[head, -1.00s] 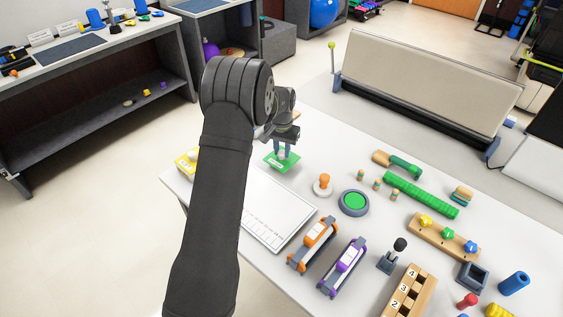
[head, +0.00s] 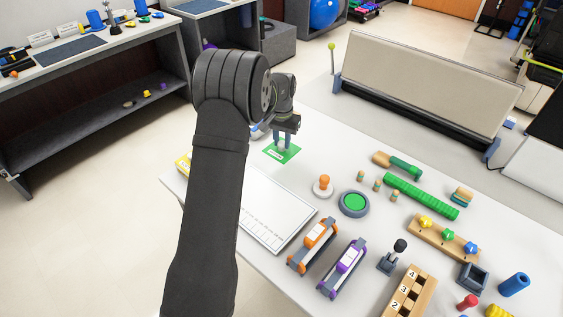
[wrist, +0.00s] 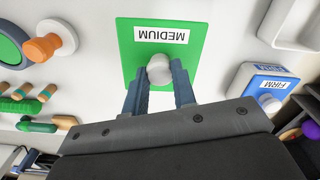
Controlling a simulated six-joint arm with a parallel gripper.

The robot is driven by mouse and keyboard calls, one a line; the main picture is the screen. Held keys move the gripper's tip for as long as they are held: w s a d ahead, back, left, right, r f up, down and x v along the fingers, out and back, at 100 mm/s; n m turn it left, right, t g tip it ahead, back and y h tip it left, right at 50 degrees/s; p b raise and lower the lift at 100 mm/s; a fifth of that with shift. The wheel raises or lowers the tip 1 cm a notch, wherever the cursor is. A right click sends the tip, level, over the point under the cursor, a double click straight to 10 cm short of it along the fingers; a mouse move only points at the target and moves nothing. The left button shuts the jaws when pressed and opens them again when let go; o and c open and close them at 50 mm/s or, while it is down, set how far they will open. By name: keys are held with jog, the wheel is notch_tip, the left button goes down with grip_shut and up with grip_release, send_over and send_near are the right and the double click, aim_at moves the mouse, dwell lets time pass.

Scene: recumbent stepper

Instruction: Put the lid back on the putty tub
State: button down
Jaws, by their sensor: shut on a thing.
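A flat green square lid labelled MEDIUM (head: 290,153) is under my gripper (head: 285,141) at the back left of the table. In the wrist view, the lid (wrist: 130,42) has a round pale knob (wrist: 160,70), and my gripper (wrist: 158,72) is shut on this knob, one finger on each side. I cannot tell the lid's height above the table. No open tub shows clearly; anything under the lid is hidden. A blue tub labelled FIRM (wrist: 270,82), with its own pale knob, stands beside it in the wrist view. A yellow box (head: 182,164) is mostly hidden by my arm.
A white board (head: 275,215) lies in front of the lid. To the right are an orange-knobbed piece (head: 323,186), a round grey-rimmed green disc (head: 354,203), small pegs and a long green roller (head: 420,195). Orange (head: 312,245) and purple (head: 342,268) devices stand nearer.

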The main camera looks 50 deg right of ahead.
jog(key=w+a+r, duration=0.2)
jog(key=w+a, duration=0.1)
jog(key=w, duration=0.8)
jog(key=w+a+r, duration=0.2)
jog(key=w+a, duration=0.2)
jog(key=w, duration=0.7)
jog(key=shift+r, duration=0.3)
jog(key=shift+f, duration=0.1)
jog(key=shift+f, duration=3)
jog(key=shift+f, duration=0.75)
jog(key=c, duration=0.8)
grip_release()
jog(key=shift+r, duration=0.1)
